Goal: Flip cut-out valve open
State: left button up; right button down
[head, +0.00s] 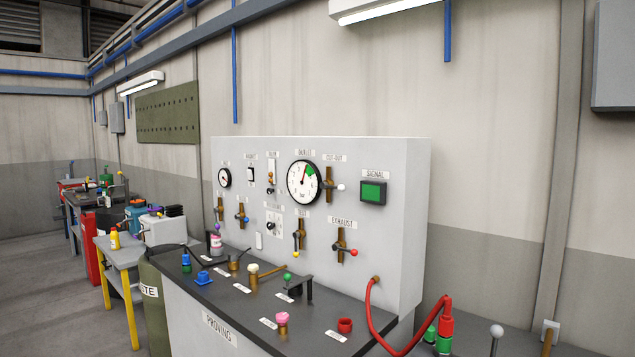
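The cut-out valve (328,183) is on the upright grey panel, under a label (333,157) that seems to read CUT-OUT. It has a vertical brass body and a short lever ending in a white ball knob (341,187). The lever points to the right, across the brass body. The valve stands between the large round gauge (303,182) and the green SIGNAL light (373,192). Neither of my grippers shows in the head view.
The dark bench top (245,301) carries several small fittings, including a black bracket (298,287). A red hose (371,318) loops at the right. Space before the cut-out valve looks clear.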

aim_at(340, 188)
jog(key=i+j+u, duration=0.1)
jog(key=i+j, duration=0.75)
jog(key=i+j+u, duration=0.1)
jog(key=i+j, duration=0.65)
jog(key=i, duration=0.1)
